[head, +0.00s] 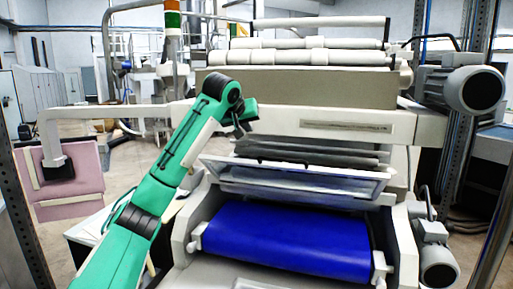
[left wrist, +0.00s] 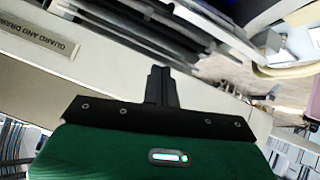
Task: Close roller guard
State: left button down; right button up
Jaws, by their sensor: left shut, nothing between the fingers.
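The roller guard (head: 290,187) is a pale framed panel across the front of the machine, below dark rollers (head: 310,152) and above a blue belt (head: 288,240). It juts out at a tilt, with its front edge over the rear of the belt. My left gripper (head: 241,128) is up by the machine's front beam, above the guard's left end. It appears apart from the guard, though its exact depth is hard to judge. In the left wrist view the left gripper's dark fingers (left wrist: 160,86) are together and empty. My right gripper is not in view.
A pale beam (head: 345,125) spans the machine above the rollers. A pink panel (head: 65,182) hangs on an arm at the left. Motors (head: 473,89) stick out at the right. A labelled plate (left wrist: 40,35) shows in the left wrist view.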

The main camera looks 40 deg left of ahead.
pick_arm(q)
jog(key=w+f+p, duration=0.5)
jog(key=f+p, duration=0.1)
jog(key=f, duration=0.2)
jog(key=shift+a+f, duration=0.15)
jog(key=shift+f, duration=0.15)
